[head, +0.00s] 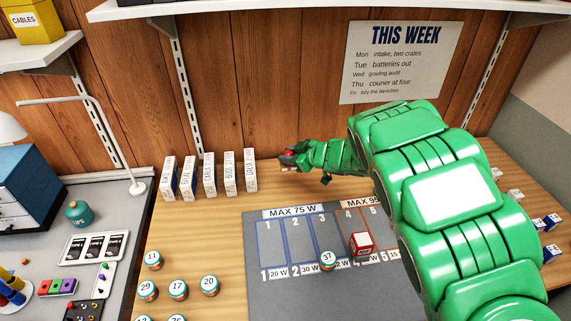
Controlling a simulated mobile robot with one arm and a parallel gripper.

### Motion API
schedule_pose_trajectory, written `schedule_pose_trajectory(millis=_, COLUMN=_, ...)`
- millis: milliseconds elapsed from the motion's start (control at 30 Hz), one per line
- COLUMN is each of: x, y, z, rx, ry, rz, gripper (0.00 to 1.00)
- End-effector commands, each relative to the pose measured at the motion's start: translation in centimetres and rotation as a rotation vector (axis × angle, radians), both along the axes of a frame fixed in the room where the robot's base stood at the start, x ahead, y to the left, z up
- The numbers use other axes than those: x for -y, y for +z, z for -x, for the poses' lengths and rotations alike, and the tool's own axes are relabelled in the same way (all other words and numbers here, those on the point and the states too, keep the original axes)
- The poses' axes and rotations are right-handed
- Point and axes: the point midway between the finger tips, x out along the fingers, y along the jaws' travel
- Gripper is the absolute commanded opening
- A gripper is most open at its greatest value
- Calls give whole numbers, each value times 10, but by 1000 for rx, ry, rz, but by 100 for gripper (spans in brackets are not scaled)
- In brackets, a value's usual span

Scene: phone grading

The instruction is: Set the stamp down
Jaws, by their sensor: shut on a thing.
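My green arm reaches in from the right, and my gripper (293,160) is at its far end, over the back of the wooden bench near the wall. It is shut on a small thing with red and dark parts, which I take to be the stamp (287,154). Most of it is hidden by the fingers, and I cannot tell whether its underside touches the bench. The gripper is right of a row of upright white boxes (209,175) and behind the grey mat.
The grey mat (280,291) has numbered slots, with round tin 37 (328,260) and a red-and-white block (361,243) on it. Several numbered tins (178,289) stand left of it. Bare wood (215,222) lies between the boxes and tins. Small blue-and-white boxes (551,252) sit far right.

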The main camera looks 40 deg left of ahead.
Motion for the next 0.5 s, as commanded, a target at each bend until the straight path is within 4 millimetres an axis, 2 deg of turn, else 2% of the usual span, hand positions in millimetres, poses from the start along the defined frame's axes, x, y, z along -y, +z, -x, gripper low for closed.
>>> schedule_pose_trajectory(millis=233, x=-18, y=-13, z=-19, rx=0, ry=-2, rz=1, gripper=3)
schedule_pose_trajectory(millis=500, x=-32, y=-37, z=-31, rx=-3, ry=0, rz=0, gripper=3)
